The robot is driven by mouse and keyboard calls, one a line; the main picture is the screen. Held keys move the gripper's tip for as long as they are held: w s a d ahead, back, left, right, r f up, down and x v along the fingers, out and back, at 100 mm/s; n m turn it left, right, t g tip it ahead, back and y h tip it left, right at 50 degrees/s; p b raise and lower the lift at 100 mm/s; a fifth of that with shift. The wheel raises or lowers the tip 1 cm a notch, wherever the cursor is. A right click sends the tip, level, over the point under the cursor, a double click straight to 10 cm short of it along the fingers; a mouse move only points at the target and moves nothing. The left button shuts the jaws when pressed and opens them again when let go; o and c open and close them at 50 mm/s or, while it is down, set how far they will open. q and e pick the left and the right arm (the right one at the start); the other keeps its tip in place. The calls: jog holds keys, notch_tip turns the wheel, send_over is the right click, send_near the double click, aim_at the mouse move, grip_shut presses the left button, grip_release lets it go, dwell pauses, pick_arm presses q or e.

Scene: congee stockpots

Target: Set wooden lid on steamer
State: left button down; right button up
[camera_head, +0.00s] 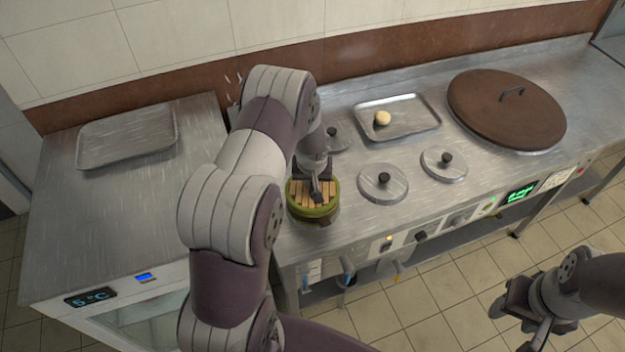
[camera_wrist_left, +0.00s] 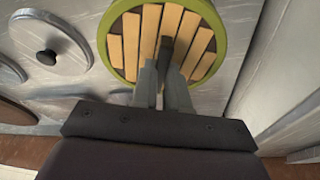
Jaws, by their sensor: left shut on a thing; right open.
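The round wooden lid (camera_head: 299,189) has pale slats and a green rim. It sits at the top of the round steamer (camera_head: 318,218) at the left end of the steel counter. My left gripper (camera_head: 316,194) is above the lid, shut on its handle. In the left wrist view the lid (camera_wrist_left: 125,45) fills the top middle, with the left gripper's fingers (camera_wrist_left: 164,85) at its dark handle. Whether the lid rests fully on the steamer cannot be told. My right gripper (camera_head: 522,312) is open and empty over the floor at the lower right.
Several steel pot lids with black knobs (camera_head: 383,183) are set in the counter right of the steamer. A tray (camera_head: 398,118) with a pale bun (camera_head: 382,118) lies behind them. A large brown lid (camera_head: 506,108) is at the right. An empty tray (camera_head: 127,137) lies on the left cabinet.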

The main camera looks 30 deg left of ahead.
pick_arm(q)
jog(key=shift+f+b, duration=0.4)
jog(key=shift+f, duration=0.1)
jog(key=c, duration=1.4)
grip_release()
jog(key=shift+r, duration=0.1)
jog(key=p+v, duration=0.7)
jog(key=v, duration=0.4)
jog(key=s+d+r+m, duration=0.2)
jog(key=s+d+r, duration=0.3)
jog(key=s, duration=0.3)
jog(key=s+d+r+m+g+h, duration=0.1)
jog(key=s+d+r+m, duration=0.2)
jog(key=s+d+r, duration=0.2)
jog(key=shift+s+d+r+m, duration=0.35)
jog(key=shift+s+r, duration=0.95)
jog(key=shift+s, duration=0.6)
